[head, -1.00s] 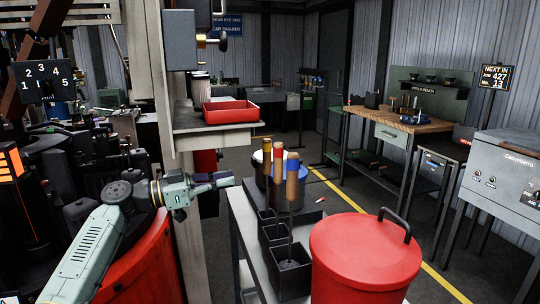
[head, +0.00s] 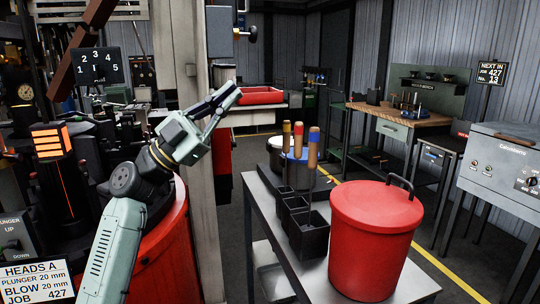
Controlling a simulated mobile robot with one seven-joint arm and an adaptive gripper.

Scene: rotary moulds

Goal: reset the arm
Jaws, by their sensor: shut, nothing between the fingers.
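My arm (head: 112,245) rises from the lower left and bends at a dark wrist joint. My gripper (head: 236,91) is raised and points up and to the right. Its dark fingers are shut with nothing in them. In the picture, the fingertips overlap the left end of a red tray (head: 262,95) on a shelf behind; they appear apart from it. The gripper's body crosses in front of a pale upright post (head: 184,60).
A metal bench (head: 268,222) at centre right holds a red lidded can (head: 375,240) and black bins (head: 308,232) with several wooden-handled tools. Dark machinery (head: 60,175) and a red drum (head: 160,255) crowd the left. Open floor with a yellow line (head: 440,268) lies right.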

